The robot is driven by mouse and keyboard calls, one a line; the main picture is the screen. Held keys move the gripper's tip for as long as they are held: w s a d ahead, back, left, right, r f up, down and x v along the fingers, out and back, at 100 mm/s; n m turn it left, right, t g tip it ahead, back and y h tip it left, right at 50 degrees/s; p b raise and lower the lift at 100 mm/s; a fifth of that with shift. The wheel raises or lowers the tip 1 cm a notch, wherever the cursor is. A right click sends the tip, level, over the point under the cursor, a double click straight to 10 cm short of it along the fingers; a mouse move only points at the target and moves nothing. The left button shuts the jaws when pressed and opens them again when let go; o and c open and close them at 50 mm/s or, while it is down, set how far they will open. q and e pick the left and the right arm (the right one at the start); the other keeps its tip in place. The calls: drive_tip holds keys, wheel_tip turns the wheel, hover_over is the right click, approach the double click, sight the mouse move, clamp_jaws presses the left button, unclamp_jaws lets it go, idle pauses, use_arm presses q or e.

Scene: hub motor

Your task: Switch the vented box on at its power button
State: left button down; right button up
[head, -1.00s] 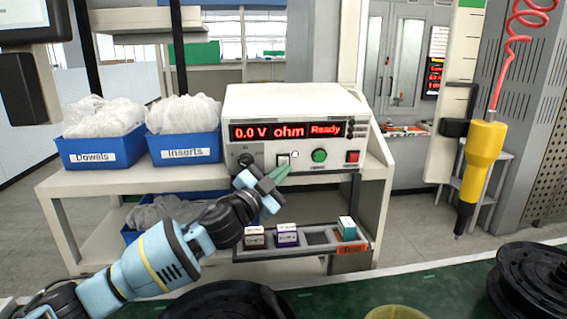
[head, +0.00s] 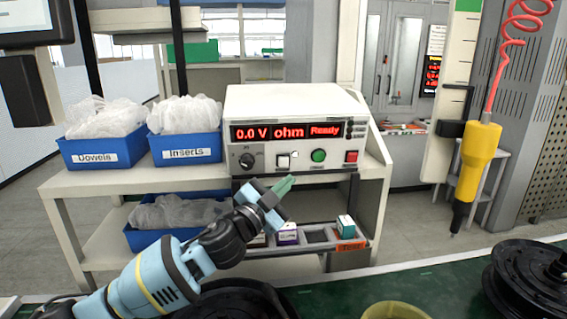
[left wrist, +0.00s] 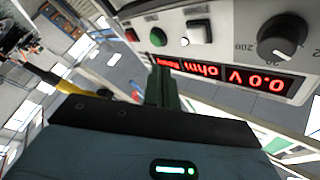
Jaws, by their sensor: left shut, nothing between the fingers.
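The vented box (head: 290,103) is the white instrument on the shelf. Its red display (head: 287,132) is lit and reads "0.0 V ohm Ready". Below it are a black knob (head: 246,161), a white square switch (head: 283,161), a green round button (head: 318,155) and a red button (head: 351,157). The left wrist view shows the white switch (left wrist: 197,32) and green button (left wrist: 158,37) beyond the fingers (left wrist: 163,85). My right gripper is out of view.
Blue bins of bagged parts, Dowels (head: 97,154) and Inserts (head: 185,149), stand left of the box. A tray (head: 318,236) with small boxes lies below it. A yellow tool (head: 479,160) hangs at right. Black hub motors (head: 530,280) sit on the green bench.

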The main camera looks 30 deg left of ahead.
use_arm(q)
drive_tip(key=s+d+p, duration=0.1)
drive_tip(key=s+d, duration=0.3)
drive_tip(key=s, duration=0.1)
drive_tip(key=shift+s+f, duration=0.3)
drive_tip(key=shift+f, duration=0.15)
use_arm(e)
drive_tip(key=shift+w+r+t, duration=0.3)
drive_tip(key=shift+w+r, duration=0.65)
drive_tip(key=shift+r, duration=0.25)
